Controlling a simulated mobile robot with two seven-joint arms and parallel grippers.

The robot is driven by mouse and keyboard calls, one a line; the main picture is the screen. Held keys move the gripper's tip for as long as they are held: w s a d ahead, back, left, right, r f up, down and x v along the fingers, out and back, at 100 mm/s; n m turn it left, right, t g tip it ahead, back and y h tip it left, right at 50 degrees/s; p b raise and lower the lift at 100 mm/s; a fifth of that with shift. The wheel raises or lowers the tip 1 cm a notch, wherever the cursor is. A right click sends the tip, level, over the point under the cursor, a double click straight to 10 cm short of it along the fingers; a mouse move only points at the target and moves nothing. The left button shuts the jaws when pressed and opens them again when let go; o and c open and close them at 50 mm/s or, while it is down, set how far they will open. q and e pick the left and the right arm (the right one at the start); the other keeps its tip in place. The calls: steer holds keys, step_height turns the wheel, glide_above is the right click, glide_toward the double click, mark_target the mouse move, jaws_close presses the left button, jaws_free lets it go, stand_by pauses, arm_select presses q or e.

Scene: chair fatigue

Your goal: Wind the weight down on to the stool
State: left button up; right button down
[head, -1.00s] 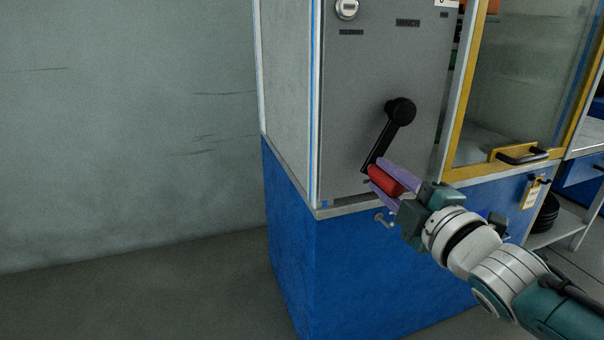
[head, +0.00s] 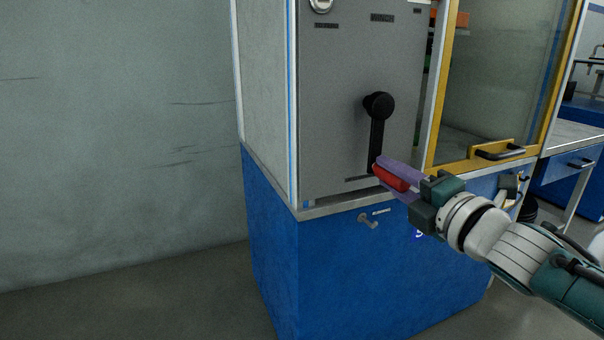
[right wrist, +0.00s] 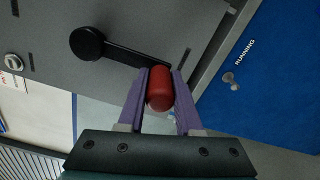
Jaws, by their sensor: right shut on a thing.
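The winch crank has a black hub (head: 379,105) and a black arm (head: 376,145) on a grey panel (head: 335,100). The crank arm hangs almost straight down from the hub. Its red handle (head: 390,178) sticks out from the lower end. My right gripper (head: 393,178) is shut on the red handle, with purple fingers on either side. In the right wrist view the red handle (right wrist: 160,88) lies between both fingers. The weight and the stool cannot be made out in these views. My left gripper is not in view.
A yellow-framed glass door (head: 500,80) with a dark handle (head: 500,151) stands right of the panel. The blue cabinet base (head: 330,265) has a small metal knob (head: 368,220) below the crank. A bare wall and clear floor lie to the left.

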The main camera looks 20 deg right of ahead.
steer(key=shift+d, duration=0.1)
steer(key=c, duration=0.6)
jaws_free()
steer(key=shift+s, duration=0.3)
steer(key=s+p, duration=0.3)
steer(key=s, duration=0.5)
steer(key=shift+s+d, duration=0.15)
steer(key=shift+s, duration=0.55)
